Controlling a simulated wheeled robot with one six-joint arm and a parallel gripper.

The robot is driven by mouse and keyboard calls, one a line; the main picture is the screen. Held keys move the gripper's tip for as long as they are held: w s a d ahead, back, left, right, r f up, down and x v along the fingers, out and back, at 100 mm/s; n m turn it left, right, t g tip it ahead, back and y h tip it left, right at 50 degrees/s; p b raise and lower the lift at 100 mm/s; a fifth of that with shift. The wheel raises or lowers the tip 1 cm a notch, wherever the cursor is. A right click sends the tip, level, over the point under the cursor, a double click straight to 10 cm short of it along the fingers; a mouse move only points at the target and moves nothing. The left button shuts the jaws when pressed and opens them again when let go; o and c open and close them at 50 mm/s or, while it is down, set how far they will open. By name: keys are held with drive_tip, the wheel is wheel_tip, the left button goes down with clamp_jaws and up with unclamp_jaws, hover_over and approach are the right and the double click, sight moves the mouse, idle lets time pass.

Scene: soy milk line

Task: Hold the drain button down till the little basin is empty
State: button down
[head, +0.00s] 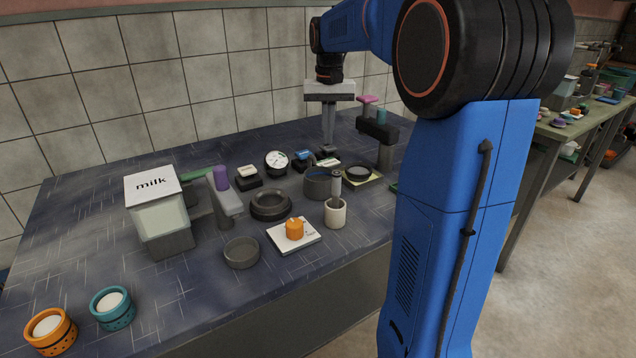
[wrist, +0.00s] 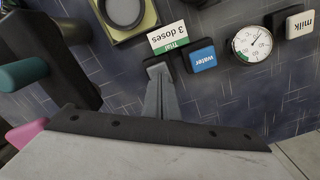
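My gripper (head: 328,148) points straight down at the back of the table, fingers together. In the wrist view its fingertips (wrist: 157,70) are over a small dark block (wrist: 176,60) beside the "3 doses" card (wrist: 168,38). The fingertips hide most of that block. No drain label is readable, and I cannot tell whether the tips touch or press it. A dark pot (head: 317,188) with blue inside stands in front of the card.
A blue water button (wrist: 203,58), a gauge (wrist: 252,43) and a milk button (wrist: 300,24) stand beside the fingers. A dark spout post (head: 385,150) stands right. A milk dispenser (head: 160,215), a dark ring (head: 270,205) and a white cup (head: 335,214) are nearer the front.

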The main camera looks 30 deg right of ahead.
wheel_tip(320, 180, up, 7)
drive_tip(key=shift+r, duration=0.15)
idle(0.7)
idle(0.4)
